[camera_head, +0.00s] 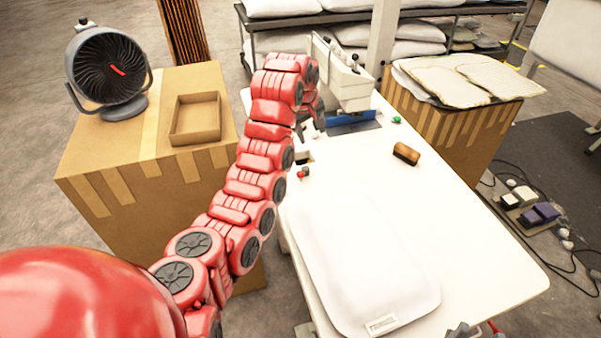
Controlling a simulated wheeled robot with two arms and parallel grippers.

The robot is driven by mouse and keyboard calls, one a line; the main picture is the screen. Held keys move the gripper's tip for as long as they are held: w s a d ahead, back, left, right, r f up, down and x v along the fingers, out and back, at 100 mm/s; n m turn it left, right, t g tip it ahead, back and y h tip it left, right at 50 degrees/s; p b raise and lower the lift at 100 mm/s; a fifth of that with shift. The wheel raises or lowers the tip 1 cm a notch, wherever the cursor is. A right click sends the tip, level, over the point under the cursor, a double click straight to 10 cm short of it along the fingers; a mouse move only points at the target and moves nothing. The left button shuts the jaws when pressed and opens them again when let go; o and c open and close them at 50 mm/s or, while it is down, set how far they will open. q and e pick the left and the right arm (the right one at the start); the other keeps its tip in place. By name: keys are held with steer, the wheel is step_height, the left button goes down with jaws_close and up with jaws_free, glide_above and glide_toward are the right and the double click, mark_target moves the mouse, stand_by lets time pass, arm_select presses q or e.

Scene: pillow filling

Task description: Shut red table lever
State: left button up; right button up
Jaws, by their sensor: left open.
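My left arm reaches up the middle of the picture. Its gripper (311,124) is open and appears empty over the far left part of the white table (480,262), close to the white machine. A small red knob (300,175) sits at the table's left edge, just right of my forearm and below the gripper, apart from it. Whether this knob is the lever is too small to tell. Another small red part (495,328) shows at the bottom edge, cut off by the frame.
A white pillow (365,265) lies on the near part of the table. A brown brush (406,154) and a green button (396,120) are farther back. The white machine (342,82) stands at the far end. A fan (103,68) sits on a cardboard box left.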

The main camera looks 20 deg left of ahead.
arm_select(q)
steer(key=s+a+n+g, duration=0.2)
steer(key=s+a, duration=0.2)
steer(key=h, duration=0.1)
glide_above(299, 172)
steer(key=s, duration=0.1)
steer(key=s+a+x, duration=0.1)
steer(key=x, duration=0.8)
steer(key=p+x, duration=0.1)
steer(key=x, duration=0.2)
steer(key=s+p+x, duration=0.1)
steer(key=x, duration=0.1)
steer(key=shift+a+f, duration=0.1)
steer(key=shift+f, duration=0.35)
steer(key=shift+x, duration=0.9)
jaws_close()
steer(key=shift+a+r, duration=0.1)
